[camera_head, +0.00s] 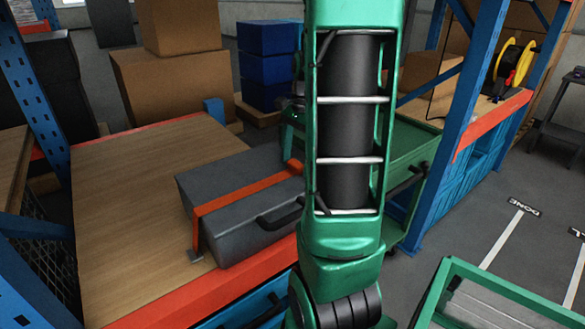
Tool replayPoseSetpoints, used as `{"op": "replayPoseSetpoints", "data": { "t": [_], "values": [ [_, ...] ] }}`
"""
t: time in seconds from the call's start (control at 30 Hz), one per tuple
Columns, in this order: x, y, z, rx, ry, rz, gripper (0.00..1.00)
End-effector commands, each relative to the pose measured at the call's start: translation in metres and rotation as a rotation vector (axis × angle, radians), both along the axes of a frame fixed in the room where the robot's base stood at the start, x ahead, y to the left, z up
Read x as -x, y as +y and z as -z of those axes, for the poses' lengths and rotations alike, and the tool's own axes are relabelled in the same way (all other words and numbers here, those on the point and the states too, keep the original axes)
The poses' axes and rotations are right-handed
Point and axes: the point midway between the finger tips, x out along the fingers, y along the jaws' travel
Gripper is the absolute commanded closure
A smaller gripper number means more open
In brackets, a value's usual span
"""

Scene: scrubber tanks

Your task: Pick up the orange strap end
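An orange strap (240,192) runs across the top of a grey case (245,180) with a black handle, on the wooden shelf. One strap end hangs down the case's left front side to a small grey metal piece (195,255) on the shelf. The strap's other end shows as a raised orange bit (295,166) at the right, partly behind my green arm. My arm fills the middle of the view and hides the right part of the case. My gripper is not visible.
The wooden shelf (130,190) has an orange front beam and blue posts. Cardboard boxes (170,85) and blue bins (265,65) stand behind it. A blue rack post (455,130) and a green cart (420,150) stand to the right. Grey floor is open at far right.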

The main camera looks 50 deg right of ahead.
Motion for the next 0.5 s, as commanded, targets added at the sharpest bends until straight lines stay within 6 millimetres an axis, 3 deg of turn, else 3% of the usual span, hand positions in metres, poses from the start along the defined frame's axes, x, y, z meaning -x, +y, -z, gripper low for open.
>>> {"op": "replayPoseSetpoints", "data": {
  "t": [0.03,0.13,0.17,0.5],
  "values": [
    [-0.0001,0.0,-0.0002,0.0,0.0,0.0,0.44],
    [-0.0001,-0.0001,-0.0003,0.0,0.0,0.0,0.68],
    [-0.0001,-0.0001,-0.0003,0.0,0.0,0.0,0.7],
    [-0.0003,-0.0002,-0.0018,0.0,-0.001,0.0,0.7]
  ]
}}
